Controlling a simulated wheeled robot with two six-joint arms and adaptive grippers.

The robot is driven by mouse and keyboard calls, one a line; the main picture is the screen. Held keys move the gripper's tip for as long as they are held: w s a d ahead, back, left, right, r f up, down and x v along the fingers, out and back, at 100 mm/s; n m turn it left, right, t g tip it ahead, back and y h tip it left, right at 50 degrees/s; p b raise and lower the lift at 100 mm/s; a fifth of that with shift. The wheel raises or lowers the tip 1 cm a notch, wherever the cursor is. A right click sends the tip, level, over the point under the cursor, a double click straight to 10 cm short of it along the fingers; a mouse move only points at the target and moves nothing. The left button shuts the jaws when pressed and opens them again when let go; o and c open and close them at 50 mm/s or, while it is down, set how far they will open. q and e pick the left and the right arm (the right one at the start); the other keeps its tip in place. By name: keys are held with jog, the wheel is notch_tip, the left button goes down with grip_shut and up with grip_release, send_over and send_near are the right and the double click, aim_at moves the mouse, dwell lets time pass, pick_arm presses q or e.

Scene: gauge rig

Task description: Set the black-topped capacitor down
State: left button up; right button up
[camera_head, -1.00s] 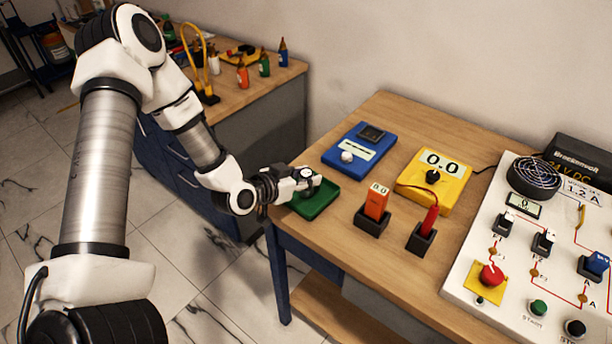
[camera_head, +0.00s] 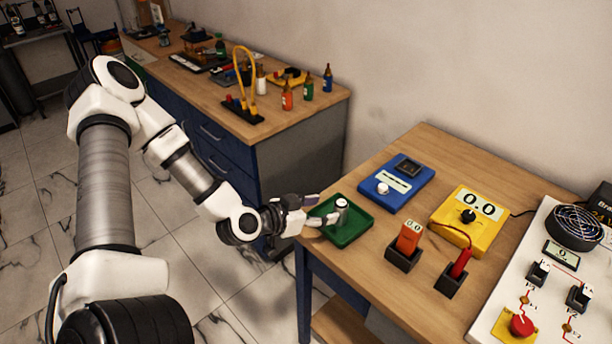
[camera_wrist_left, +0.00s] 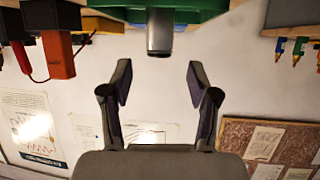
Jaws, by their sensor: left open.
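The capacitor (camera_head: 341,208) is a small silvery cylinder standing upright in the green tray (camera_head: 352,237) at the left edge of the wooden table. In the left wrist view, which is upside down, the capacitor (camera_wrist_left: 160,32) shows against the green tray (camera_wrist_left: 110,12), its free end dark. My left gripper (camera_head: 318,209) is open and empty, level with the tray's left side, its fingers pointing at the capacitor. In the left wrist view a gap shows between the capacitor and the fingertips (camera_wrist_left: 160,82). My right gripper is not in view.
A blue meter (camera_head: 396,182) and a yellow meter (camera_head: 468,217) stand behind and right of the tray. An orange block in a black holder (camera_head: 404,257) and a red probe in another (camera_head: 451,280) stand to its right. A white panel (camera_head: 540,270) lies further right.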

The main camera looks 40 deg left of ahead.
pick_arm(q)
jog(key=s+d+f+n+g+y+p, duration=0.1)
jog(key=s+d+f+g, duration=0.2)
jog(key=s, duration=0.4)
jog(key=s+d+f+n+g+y+p, duration=0.1)
jog(key=s+d+f+g, duration=0.2)
jog(key=s+f+g, duration=0.3)
jog(key=s+d+f+g+p, duration=0.1)
jog(key=s+d+f+g, duration=0.3)
jog(key=s+f, duration=0.3)
jog(key=s, duration=0.2)
jog(key=shift+s+n+y+p, duration=0.3)
jog(key=shift+n+y+p, duration=0.1)
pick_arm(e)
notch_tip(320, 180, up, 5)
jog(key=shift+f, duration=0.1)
pick_arm(q)
notch_tip(320, 180, down, 2)
jog(key=shift+w+d+f+b, duration=0.1)
jog(key=shift+b, duration=0.9)
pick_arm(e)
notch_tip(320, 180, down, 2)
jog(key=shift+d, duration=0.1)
